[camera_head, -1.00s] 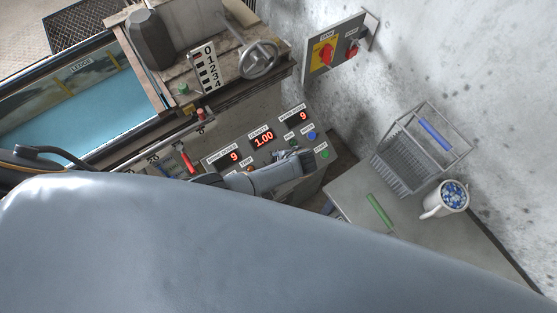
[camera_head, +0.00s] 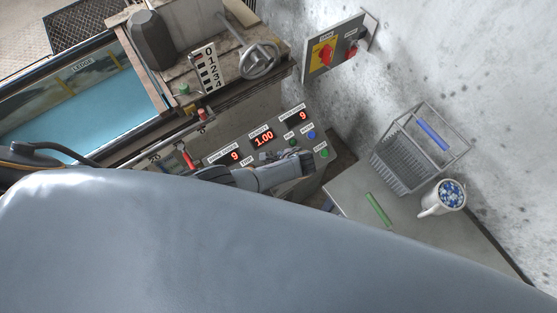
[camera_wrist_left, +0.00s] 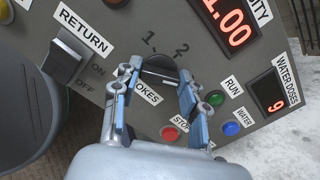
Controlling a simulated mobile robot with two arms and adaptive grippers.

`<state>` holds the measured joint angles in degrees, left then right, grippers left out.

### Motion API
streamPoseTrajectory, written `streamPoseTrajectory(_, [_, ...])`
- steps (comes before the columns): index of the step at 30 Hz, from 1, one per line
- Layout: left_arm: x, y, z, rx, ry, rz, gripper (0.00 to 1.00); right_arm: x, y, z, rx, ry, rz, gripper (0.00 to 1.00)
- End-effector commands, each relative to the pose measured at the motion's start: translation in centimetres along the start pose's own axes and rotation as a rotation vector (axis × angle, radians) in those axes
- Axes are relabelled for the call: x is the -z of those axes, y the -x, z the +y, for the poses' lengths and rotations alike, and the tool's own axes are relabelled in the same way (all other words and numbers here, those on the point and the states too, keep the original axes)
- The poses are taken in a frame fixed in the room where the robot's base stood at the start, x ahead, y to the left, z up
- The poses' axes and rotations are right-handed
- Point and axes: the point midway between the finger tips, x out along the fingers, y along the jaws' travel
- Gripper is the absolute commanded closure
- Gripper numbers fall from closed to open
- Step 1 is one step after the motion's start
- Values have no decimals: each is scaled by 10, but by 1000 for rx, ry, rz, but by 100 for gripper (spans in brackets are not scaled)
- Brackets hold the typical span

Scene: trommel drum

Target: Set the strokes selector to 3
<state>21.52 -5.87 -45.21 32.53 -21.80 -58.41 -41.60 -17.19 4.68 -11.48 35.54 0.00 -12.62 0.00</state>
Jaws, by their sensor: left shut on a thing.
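The strokes selector (camera_wrist_left: 160,66) is a dark round knob on the grey control panel, seen in the left wrist view. Marks 1 and 2 show above it; no 3 is visible. Its label is partly covered, with "OKES" readable. My left gripper (camera_wrist_left: 158,80) is shut on the knob, with one finger on each side. Which mark the knob points to I cannot tell. In the head view my left gripper (camera_head: 303,163) is at the lower part of the panel and hides the selector. My right gripper is not in view.
A return switch (camera_wrist_left: 62,60) is on the left. A wire basket (camera_head: 405,160) and mug (camera_head: 449,196) stand on the side table. My grey arm covers the lower head view.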

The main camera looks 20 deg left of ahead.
Motion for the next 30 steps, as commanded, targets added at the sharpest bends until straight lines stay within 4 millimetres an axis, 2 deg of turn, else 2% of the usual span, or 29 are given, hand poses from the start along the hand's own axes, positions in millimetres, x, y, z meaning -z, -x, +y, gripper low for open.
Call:
streamPoseTrajectory(12, [0,0,1,0,-10,0,88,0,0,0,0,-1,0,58])
streamPoseTrajectory(13, [0,0,1,0,-10,0,51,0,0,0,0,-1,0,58])
streamPoseTrajectory(15, [0,0,1,0,-10,0,37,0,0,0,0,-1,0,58])
streamPoseTrajectory(16, [0,0,1,0,-9,0,34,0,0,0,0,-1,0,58])
streamPoseTrajectory(30, [0,5,0,1,-6,0,34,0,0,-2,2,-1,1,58])
